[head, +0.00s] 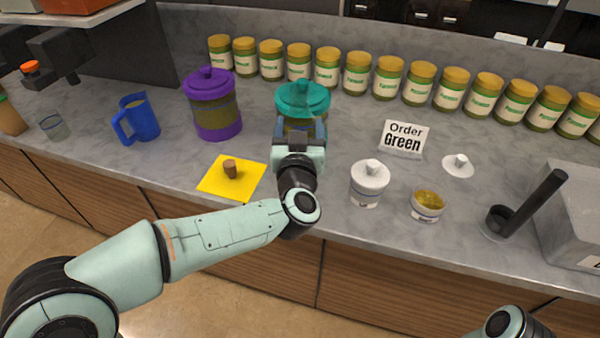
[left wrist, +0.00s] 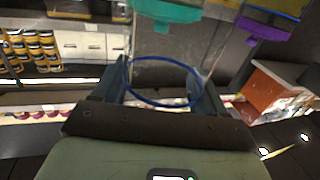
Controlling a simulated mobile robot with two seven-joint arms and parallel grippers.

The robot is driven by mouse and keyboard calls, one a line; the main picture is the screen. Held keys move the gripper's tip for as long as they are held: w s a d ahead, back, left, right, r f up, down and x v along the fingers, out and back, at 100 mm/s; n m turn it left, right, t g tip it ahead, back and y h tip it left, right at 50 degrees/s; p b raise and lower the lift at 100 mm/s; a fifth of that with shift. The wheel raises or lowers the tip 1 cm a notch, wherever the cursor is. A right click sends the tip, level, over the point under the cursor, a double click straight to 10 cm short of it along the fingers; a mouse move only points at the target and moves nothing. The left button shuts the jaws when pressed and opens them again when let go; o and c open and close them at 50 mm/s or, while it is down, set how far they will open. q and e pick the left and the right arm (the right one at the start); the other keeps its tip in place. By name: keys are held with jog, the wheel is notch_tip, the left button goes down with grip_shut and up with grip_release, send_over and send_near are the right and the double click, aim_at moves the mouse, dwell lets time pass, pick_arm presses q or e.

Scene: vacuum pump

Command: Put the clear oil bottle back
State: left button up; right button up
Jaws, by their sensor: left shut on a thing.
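My left gripper (head: 300,135) is over the counter, in front of the teal-lidded jar (head: 303,97). In the left wrist view its two fingers (left wrist: 165,88) stand apart on either side of a see-through object with a blue ring, which I take to be the clear oil bottle (left wrist: 165,104). The gripper hides the bottle in the head view; I cannot tell whether it touches the counter. A yellow mat (head: 212,187) with a brown cork (head: 230,168) on it lies to the left of the gripper. My right gripper is not in view.
A purple-lidded jar (head: 211,100) and a blue jug (head: 137,118) stand to the left. A white lidded pot (head: 369,183), an oil bowl (head: 427,204) and an "Order Green" sign (head: 404,138) are to the right. Several yellow-lidded jars line the back.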

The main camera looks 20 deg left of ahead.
pick_arm(q)
notch_tip(320, 180, down, 11)
jog(key=b, duration=0.2)
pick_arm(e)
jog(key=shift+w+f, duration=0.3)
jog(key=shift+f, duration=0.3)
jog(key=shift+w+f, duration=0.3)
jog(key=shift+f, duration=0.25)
pick_arm(q)
jog(key=shift+w+b, duration=0.1)
jog(key=shift+b, duration=0.2)
jog(key=o, duration=0.9)
jog(key=shift+f, duration=0.2)
jog(key=shift+c, duration=0.2)
jog(key=o, duration=0.4)
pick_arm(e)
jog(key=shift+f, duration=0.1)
pick_arm(q)
jog(key=shift+r, duration=0.1)
jog(key=v, duration=1.2)
jog(key=shift+r, duration=0.2)
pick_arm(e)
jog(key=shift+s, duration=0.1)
